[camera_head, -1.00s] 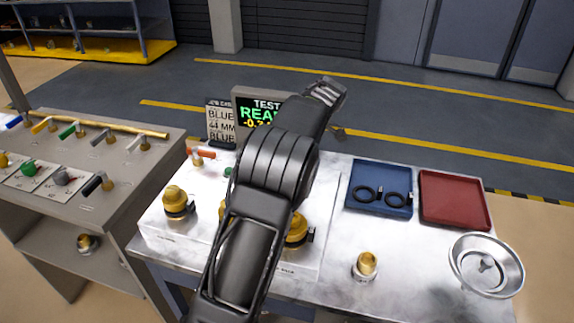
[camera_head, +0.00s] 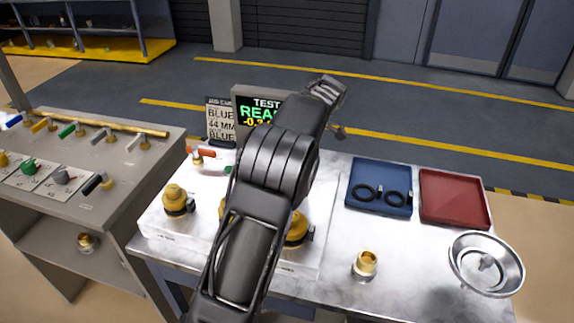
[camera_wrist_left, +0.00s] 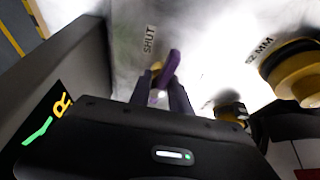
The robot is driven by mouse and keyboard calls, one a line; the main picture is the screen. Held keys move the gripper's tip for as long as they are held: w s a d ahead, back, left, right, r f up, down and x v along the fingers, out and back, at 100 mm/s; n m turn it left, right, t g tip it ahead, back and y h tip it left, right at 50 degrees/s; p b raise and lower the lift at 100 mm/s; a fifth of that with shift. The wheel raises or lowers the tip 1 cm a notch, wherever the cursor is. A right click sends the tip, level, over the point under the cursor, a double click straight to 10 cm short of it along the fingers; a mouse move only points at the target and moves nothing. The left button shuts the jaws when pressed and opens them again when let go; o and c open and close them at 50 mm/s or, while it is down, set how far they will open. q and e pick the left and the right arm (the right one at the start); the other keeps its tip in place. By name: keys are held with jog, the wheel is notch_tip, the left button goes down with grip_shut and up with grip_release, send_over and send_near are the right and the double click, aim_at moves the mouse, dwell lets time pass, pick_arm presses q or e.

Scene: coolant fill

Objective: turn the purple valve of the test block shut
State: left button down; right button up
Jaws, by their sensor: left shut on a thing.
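The purple valve handle (camera_wrist_left: 171,66) shows in the left wrist view, just below a "SHUT" label on the pale top of the test block. My left gripper (camera_wrist_left: 160,88) is shut on this handle, with a dark finger on each side of it. A bit of brass shows between the fingers. In the head view my left arm crosses the test block (camera_head: 157,223) and hides the purple valve and my gripper. My right gripper is not in view.
The test screen (camera_head: 262,108) stands close behind the arm. Brass fittings (camera_head: 178,200) and a red-handled valve (camera_head: 200,153) are on the block. To the right are a blue tray (camera_head: 378,207) with black rings, a red tray (camera_head: 455,197), a loose brass fitting (camera_head: 366,264) and a round metal dish (camera_head: 458,262).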

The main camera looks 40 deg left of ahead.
pick_arm(q)
jog(key=shift+a, duration=0.1)
dwell(0.3)
jog(key=c, duration=1.2)
grip_release()
jog(key=shift+c, duration=0.2)
jog(key=shift+w+d+r, duration=0.15)
jog(key=shift+d+r, duration=0.1)
jog(key=shift+r, duration=0.3)
jog(key=p+v, duration=0.3)
jog(key=v, duration=0.2)
jog(key=shift+r, duration=0.45)
jog(key=shift+d+r+p, duration=0.25)
jog(key=shift+r+p, duration=0.15)
jog(key=shift+p, duration=0.15)
jog(key=shift+f, duration=0.1)
jog(key=shift+o, duration=0.2)
